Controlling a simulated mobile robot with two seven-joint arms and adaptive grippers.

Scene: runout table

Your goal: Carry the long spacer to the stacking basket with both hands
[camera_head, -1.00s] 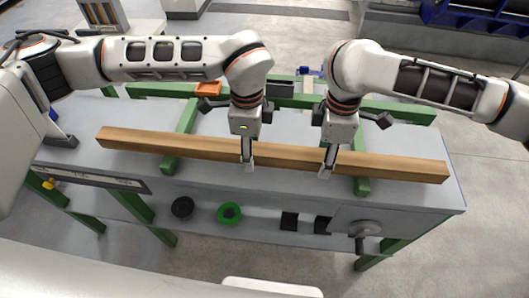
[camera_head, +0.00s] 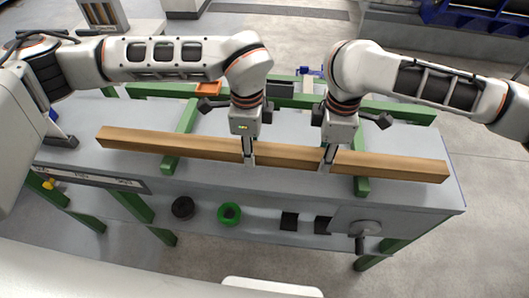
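The long spacer (camera_head: 390,168) is a long wooden beam lying level across two green cross-pieces on the table. My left gripper (camera_head: 249,161) reaches down over the beam near its middle. One finger lies against its front face; the other is hidden behind. My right gripper (camera_head: 326,166) straddles the beam in the same way, a little further right, its front finger against the wood. Both look shut on the beam, which still rests on its supports. I cannot make out a stacking basket for certain.
The grey runout table (camera_head: 420,198) carries a green frame (camera_head: 400,112) at the back. An orange tray (camera_head: 209,89) and a dark box (camera_head: 280,90) sit behind my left gripper. A handwheel (camera_head: 363,230) juts from the front right. A lower shelf holds a green ring (camera_head: 229,222).

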